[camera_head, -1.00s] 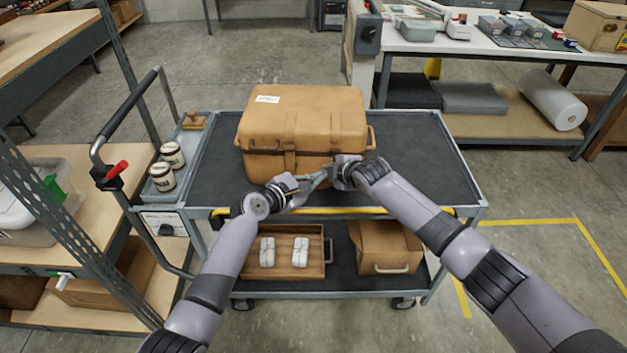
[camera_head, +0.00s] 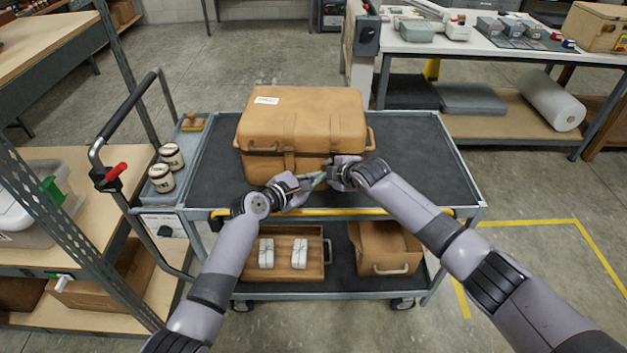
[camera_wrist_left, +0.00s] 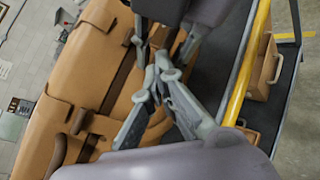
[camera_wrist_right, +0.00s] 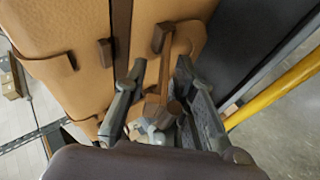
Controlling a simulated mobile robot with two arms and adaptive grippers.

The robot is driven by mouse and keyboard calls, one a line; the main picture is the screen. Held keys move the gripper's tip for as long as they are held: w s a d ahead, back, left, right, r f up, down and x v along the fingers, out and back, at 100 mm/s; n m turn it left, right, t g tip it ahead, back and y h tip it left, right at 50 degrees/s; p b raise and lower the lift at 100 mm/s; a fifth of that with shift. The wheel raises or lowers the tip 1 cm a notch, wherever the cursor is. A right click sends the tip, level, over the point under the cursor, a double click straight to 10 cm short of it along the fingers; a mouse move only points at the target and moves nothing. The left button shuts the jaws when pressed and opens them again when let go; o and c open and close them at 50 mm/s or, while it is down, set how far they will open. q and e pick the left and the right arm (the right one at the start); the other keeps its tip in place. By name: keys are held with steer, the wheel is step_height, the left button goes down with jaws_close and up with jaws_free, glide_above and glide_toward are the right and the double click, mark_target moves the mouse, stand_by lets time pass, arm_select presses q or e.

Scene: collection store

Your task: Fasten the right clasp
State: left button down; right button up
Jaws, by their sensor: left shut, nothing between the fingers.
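The tan case (camera_head: 300,118) stands on the cart's top shelf, lid down. In the right wrist view a brown tab (camera_wrist_right: 105,52) sits on the lid beside the dark seam, and a brown fitting (camera_wrist_right: 161,37) with a bar below it is on the front. I cannot tell whether the right clasp is fastened. My right gripper (camera_wrist_right: 160,75) is open, its fingers either side of the bar. My left gripper (camera_head: 322,178) is shut and empty, close to the right gripper at the case's front. The grippers hide the front right of the case in the head view.
The cart's top shelf (camera_head: 418,165) is clear right of the case. A yellow bar (camera_head: 300,211) runs along its front edge. Two jars (camera_head: 162,178) stand at the left. A wooden tray (camera_head: 283,272) and a brown box (camera_head: 385,248) are on the lower shelf.

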steer(key=v, duration=1.2)
steer(key=s+f+m, duration=0.1)
steer(key=f, duration=0.3)
steer(key=d+f+m, duration=0.1)
steer(key=f, duration=0.3)
steer(key=s+f+m+g, duration=0.1)
steer(key=f, duration=0.2)
steer(key=shift+s+d+f, duration=0.35)
steer(key=shift+d+f, duration=0.05)
steer(key=s+d+f+m+g+h, duration=0.1)
steer(key=s+d+f+m, duration=0.2)
steer(key=s+f, duration=0.45)
steer(key=s+d+f+m+g+h, duration=0.15)
steer(key=s+f, duration=0.35)
steer(key=f, duration=0.6)
steer(key=s+d+f+m+g, duration=0.1)
steer(key=s+d+f+m, duration=0.2)
steer(key=s+f, duration=0.45)
steer(key=s+d+f+m+g, duration=0.1)
steer(key=s+f, duration=0.4)
steer(key=s, duration=0.6)
steer(key=s+d+f+m+g+h, duration=0.1)
steer(key=s+d+f+m, duration=0.2)
steer(key=s, duration=0.9)
steer(key=s+d+f+m+g+h, duration=0.1)
steer(key=s+d+f+m+g, duration=0.1)
steer(key=s+f, duration=0.6)
steer(key=shift+s+f+m+p, duration=0.3)
steer(key=shift+s+m+p, duration=0.1)
steer(key=shift+s, duration=1.6)
